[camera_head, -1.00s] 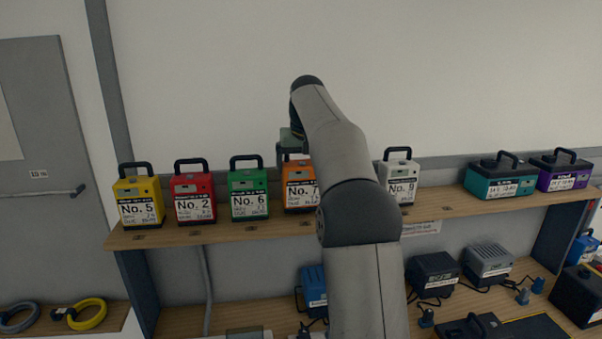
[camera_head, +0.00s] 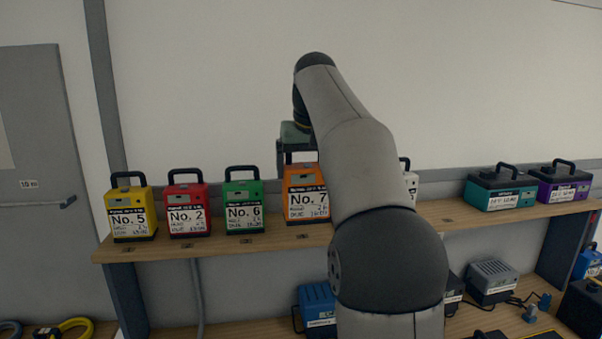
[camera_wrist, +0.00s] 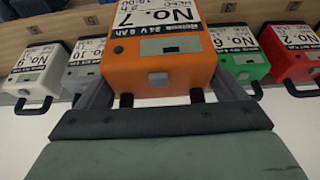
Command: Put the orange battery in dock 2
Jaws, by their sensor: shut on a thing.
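The orange battery, marked No. 7 (camera_head: 305,203), stands out in front of the battery row in the head view, its base apparently a little above the shelf top. My gripper (camera_head: 297,152) reaches its top and is shut on it; my arm hides part of the battery's right side. In the wrist view the orange battery (camera_wrist: 163,55) appears upside down between the two fingers of my gripper (camera_wrist: 165,88).
A wooden shelf (camera_head: 225,246) holds yellow (camera_head: 131,208), red (camera_head: 186,206) and green (camera_head: 243,205) batteries to the left. A white one (camera_head: 411,183) is partly hidden at right, with teal (camera_head: 500,190) and purple (camera_head: 563,184) ones beyond. Below are a blue unit (camera_head: 317,305) and a grey unit (camera_head: 492,280).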

